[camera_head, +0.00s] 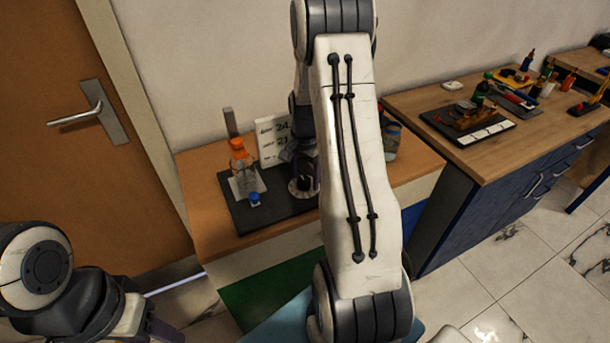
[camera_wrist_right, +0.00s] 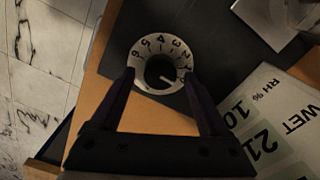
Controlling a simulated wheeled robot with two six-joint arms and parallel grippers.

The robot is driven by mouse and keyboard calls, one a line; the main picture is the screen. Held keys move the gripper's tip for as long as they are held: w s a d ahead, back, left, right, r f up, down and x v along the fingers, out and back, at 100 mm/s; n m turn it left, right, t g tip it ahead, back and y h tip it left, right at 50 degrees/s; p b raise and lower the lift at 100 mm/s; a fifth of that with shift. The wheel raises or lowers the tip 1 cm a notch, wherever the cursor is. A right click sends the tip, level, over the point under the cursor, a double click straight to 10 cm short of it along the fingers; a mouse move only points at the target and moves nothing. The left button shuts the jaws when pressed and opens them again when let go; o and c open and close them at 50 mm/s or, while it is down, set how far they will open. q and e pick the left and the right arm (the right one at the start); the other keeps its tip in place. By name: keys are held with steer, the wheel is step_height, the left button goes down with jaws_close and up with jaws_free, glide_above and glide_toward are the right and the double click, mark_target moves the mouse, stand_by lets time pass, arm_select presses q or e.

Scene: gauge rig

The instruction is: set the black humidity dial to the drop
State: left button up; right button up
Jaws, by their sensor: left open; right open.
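The black humidity dial (camera_wrist_right: 160,70) shows in the right wrist view as a round dark knob inside a pale ring with numbers. Its white pointer line points to the lower right of that picture. I cannot make out a drop mark on the ring. My right gripper (camera_wrist_right: 160,74) is open, with one finger on each side of the knob; I cannot tell whether they touch it. In the head view the right gripper (camera_head: 305,178) is over the dial's pale ring (camera_head: 297,191), and my arm hides much around it. My left gripper (camera_head: 155,326) is at the lower left, away from the rig, partly cut off.
A white display panel with numbers (camera_head: 272,138) stands behind the dark base plate (camera_head: 258,213). An orange-capped bottle (camera_head: 240,160) and a small blue-capped item (camera_head: 254,199) are on the left. Another bench with tools (camera_head: 470,150) stands at right.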

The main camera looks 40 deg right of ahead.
steer(key=shift+c, duration=0.3)
jaws_close()
steer(key=shift+n, duration=0.4)
steer(key=n+p, duration=0.1)
steer(key=n, duration=0.2)
steer(key=shift+w+n, duration=0.1)
steer(key=shift+n, duration=0.2)
steer(key=n, duration=0.4)
steer(key=shift+n+p, duration=0.3)
steer(key=n, duration=0.4)
steer(key=shift+w+a, duration=0.1)
steer(key=shift+a, duration=0.05)
steer(key=n+p, duration=0.1)
steer(key=n, duration=0.3)
steer(key=shift+n, duration=0.3)
